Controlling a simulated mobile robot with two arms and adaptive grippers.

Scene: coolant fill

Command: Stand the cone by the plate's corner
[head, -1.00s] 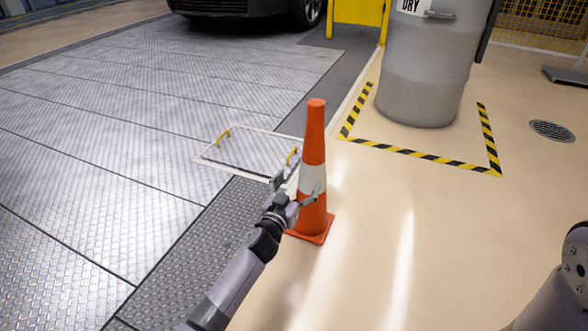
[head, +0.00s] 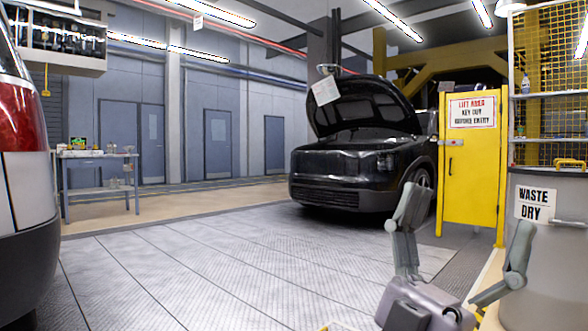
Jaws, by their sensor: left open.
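My left gripper (head: 468,212) is raised large and close at the lower right, its two grey fingers spread wide, with nothing between them. The orange cone is not in view now. The plate with the yellow handles cannot be made out; only a small bit of yellow shows at the bottom edge, too cut off to identify. My right gripper is not in view.
A black car (head: 350,165) with its hood up stands ahead. Another vehicle (head: 25,200) and a workbench (head: 95,157) are at the left. The metal-plated floor (head: 190,270) between is clear.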

